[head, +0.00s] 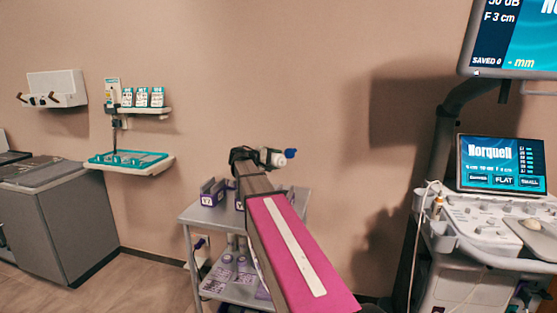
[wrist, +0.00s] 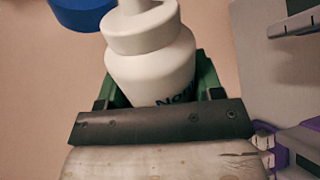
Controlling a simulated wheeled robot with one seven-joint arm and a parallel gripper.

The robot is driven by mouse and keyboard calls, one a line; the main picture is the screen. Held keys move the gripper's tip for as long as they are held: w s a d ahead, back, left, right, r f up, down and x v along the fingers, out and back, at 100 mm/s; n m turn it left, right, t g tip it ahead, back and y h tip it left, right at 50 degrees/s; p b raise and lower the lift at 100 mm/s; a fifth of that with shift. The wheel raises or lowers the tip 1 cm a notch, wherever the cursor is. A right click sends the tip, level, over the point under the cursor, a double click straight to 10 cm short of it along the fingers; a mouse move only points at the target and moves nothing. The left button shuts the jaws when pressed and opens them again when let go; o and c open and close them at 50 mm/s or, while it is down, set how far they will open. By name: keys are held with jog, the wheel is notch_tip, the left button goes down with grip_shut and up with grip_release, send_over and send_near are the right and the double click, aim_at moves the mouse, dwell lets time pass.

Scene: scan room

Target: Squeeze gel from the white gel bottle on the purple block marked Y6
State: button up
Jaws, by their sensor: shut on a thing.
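The white gel bottle (head: 276,158) with a blue cap (head: 290,153) lies sideways in my gripper (head: 263,157), above the grey cart, with the cap pointing right in the head view. In the wrist view the white bottle (wrist: 150,65) fills the middle between the green-edged jaws, and its dark lettering is partly covered. My gripper is shut on it. A purple-fronted block (head: 209,199) stands on the cart top at left; its label is too small to read surely. Another purple-marked block (head: 239,204) is partly hidden behind my arm. Purple parts (wrist: 277,150) show at the wrist view's right edge.
The grey cart (head: 190,216) has a lower shelf with several purple-labelled items (head: 226,270). At left are a wall shelf with a teal tray (head: 128,158) and a grey cabinet (head: 62,220). An ultrasound console (head: 490,230) with screens stands at right. My arm hides the cart's middle.

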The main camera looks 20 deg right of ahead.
jog(key=shift+s+m, duration=0.1)
jog(key=shift+m, duration=0.4)
jog(key=m, duration=0.1)
jog(key=m+t, duration=0.1)
jog(key=m, duration=0.1)
jog(key=shift+s+f+m+t, duration=0.15)
jog(key=shift+s+m+t, duration=0.1)
jog(key=shift+m+t, duration=0.05)
jog(key=m, duration=0.1)
jog(key=s+f+m, duration=0.1)
jog(key=m, duration=0.1)
jog(key=s+m+t, duration=0.1)
jog(key=m, duration=0.1)
jog(key=shift+d+f, duration=0.25)
jog(key=shift+o, duration=0.2)
jog(key=shift+s, duration=0.1)
jog(key=c, duration=0.3)
dwell(0.8)
jog(key=o, duration=0.3)
jog(key=shift+c, duration=0.2)
